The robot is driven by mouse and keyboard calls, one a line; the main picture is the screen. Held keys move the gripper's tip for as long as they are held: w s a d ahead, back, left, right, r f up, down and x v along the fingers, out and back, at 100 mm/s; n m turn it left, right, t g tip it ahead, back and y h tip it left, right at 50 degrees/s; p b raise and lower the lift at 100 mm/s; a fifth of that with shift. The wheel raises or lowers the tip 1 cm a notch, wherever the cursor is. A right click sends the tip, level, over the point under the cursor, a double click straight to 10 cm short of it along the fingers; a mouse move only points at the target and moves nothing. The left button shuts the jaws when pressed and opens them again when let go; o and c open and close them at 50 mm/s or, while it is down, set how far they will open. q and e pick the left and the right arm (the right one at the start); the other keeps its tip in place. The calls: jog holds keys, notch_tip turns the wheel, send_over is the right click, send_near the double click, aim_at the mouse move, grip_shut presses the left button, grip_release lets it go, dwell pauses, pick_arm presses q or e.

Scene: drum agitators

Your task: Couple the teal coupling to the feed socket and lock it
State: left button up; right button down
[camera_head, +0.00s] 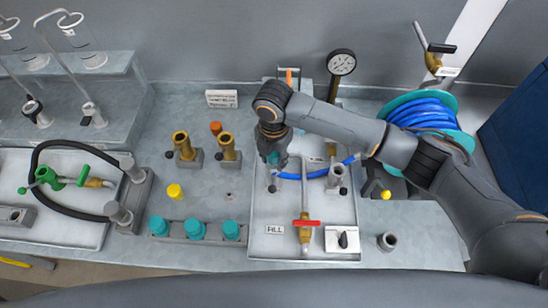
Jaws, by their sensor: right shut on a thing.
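My right gripper (272,150), at the end of the arm from the right, points down over the left part of a pale tray panel (268,215). It is shut on the teal coupling (273,160), which is mostly hidden by the fingers. A blue hose (312,175) runs right from there. Just below the gripper is a short grey upright (271,186); I cannot tell whether the coupling touches it. Another grey fitting (337,172) stands at the panel's right. Which of them is the feed socket is unclear. My left gripper is not in view.
A red-handled brass valve (305,223) and a black knob (343,239) are on the panel's front. Several teal caps (191,229) stand to its left. A pressure gauge (341,63) rises behind. The hose reel (424,113) is at right.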

jog(key=shift+s+d+f, duration=0.1)
jog(key=shift+s+f, duration=0.15)
jog(key=shift+f, duration=0.25)
jog(key=c, duration=1.4)
grip_release()
jog(key=o, duration=0.6)
jog(key=shift+w, duration=0.2)
jog(key=shift+r, duration=0.2)
jog(key=shift+w, duration=0.1)
